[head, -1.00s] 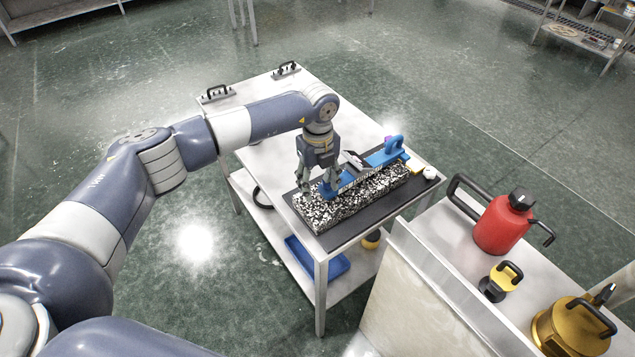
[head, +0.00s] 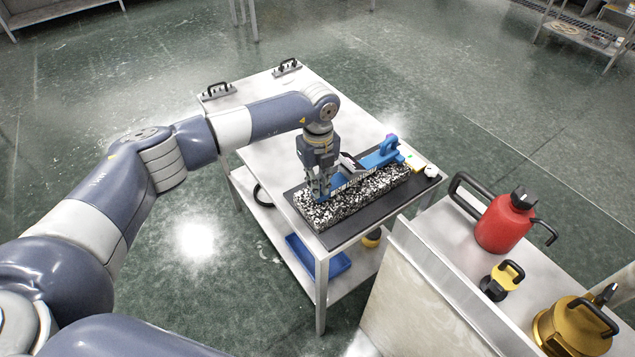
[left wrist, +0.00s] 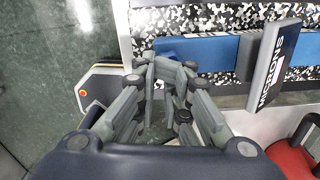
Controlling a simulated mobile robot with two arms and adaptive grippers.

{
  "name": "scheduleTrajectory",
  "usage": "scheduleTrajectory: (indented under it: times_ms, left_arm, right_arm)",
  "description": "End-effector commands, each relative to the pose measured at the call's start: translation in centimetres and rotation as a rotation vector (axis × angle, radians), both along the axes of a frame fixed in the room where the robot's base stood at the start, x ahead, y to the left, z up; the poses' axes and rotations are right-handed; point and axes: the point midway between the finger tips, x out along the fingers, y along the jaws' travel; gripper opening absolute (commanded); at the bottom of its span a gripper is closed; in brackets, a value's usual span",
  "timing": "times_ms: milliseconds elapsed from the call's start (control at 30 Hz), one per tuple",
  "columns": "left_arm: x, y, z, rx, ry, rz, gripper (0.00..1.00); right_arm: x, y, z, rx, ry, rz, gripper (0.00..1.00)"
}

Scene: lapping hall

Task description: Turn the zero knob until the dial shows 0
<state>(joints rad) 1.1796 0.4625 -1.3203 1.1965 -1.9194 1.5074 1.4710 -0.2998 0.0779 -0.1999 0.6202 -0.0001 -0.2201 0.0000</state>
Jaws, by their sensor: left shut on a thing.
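A blue straightedge-like gauge (head: 382,157) lies along a black-and-white speckled block (head: 350,202); its blue body also shows in the left wrist view (left wrist: 205,50). Its dial plate (head: 352,162) stands up from it. In the left wrist view the dial plate (left wrist: 276,64) is tilted, and the word MICRONS is readable, but not the pointer. My left gripper (head: 321,194) points down at the gauge's near end. Its fingers (left wrist: 165,82) are shut on the zero knob, which they mostly hide. My right gripper is not in view.
The block rests on a dark mat (head: 333,238) on a metal cart (head: 262,148). A blue tray (head: 325,265) is on the lower shelf. A bench at right holds a red can (head: 503,226), a yellow-black tool (head: 502,280) and a brass-coloured pot (head: 572,328).

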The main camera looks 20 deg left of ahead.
Motion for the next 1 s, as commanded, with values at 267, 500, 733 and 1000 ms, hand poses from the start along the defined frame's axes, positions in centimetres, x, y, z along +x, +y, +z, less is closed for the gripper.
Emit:
scheduleTrajectory:
  times_ms: [267, 500, 733, 1000]
  left_arm:
    - [0.1, -0.1, 0.1, -0.001, -0.003, -0.015, 0.0]
    - [0.1, 0.0, 0.1, -0.002, -0.003, -0.038, 0.0]
    - [0.1, 0.0, 0.1, -0.002, -0.003, -0.068, 0.0]
    - [0.1, -0.1, 0.0, -0.002, -0.003, -0.115, 0.0]
  right_arm:
    - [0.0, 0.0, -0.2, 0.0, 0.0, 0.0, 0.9]
    - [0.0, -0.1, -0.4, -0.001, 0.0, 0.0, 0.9]
    - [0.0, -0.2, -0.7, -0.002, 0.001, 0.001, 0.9]
    - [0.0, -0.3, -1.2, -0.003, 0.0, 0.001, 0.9]
